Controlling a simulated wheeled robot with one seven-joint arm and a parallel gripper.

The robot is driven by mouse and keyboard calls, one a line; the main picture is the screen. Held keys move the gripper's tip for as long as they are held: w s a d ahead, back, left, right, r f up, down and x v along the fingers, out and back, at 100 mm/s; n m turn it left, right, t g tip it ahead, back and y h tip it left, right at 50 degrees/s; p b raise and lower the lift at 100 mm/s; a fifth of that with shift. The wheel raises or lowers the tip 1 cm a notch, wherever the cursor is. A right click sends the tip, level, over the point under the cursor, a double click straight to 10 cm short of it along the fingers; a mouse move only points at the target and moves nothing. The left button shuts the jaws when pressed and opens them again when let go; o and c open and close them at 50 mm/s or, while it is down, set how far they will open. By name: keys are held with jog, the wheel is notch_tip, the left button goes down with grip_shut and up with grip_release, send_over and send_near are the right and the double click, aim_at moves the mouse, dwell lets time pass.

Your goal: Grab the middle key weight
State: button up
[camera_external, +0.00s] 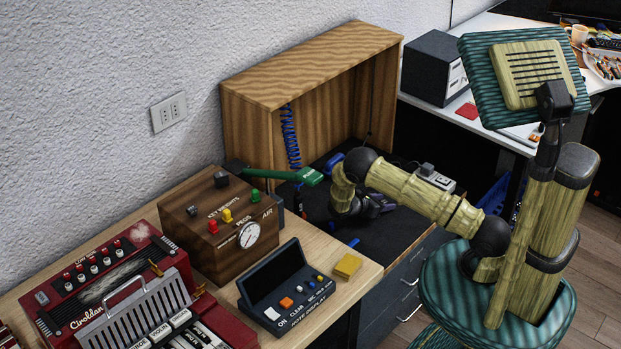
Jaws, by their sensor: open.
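A brown wooden box (221,225) with the lettering "KEY WEIGHTS", "PEGS" and "AIR" stands on the light wooden bench. A red piece (213,227), a yellow piece (227,215) and a green piece (255,196) stand in a row on it. The yellow one is in the middle. I cannot tell for sure which pieces are the key weights. Two dark knob-like pieces (221,179) (192,211) are also on the box. My gripper (343,208) is open, to the right of the box and well apart from it, over the dark work surface. Its fingers are small and partly hidden.
A green-headed tool (311,176) and a blue coiled hose (291,138) are between the box and my gripper. An open wooden cabinet (309,62) stands behind. A note display (283,287), a yellow block (348,265) and a red accordion (95,275) are in front.

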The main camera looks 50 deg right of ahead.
aim_at(383, 201)
jog(key=shift+c, duration=0.2)
grip_shut()
jog(key=shift+r, duration=0.1)
notch_tip(383, 201, up, 10)
jog(key=shift+f+p, duration=0.1)
jog(key=shift+p, duration=1.1)
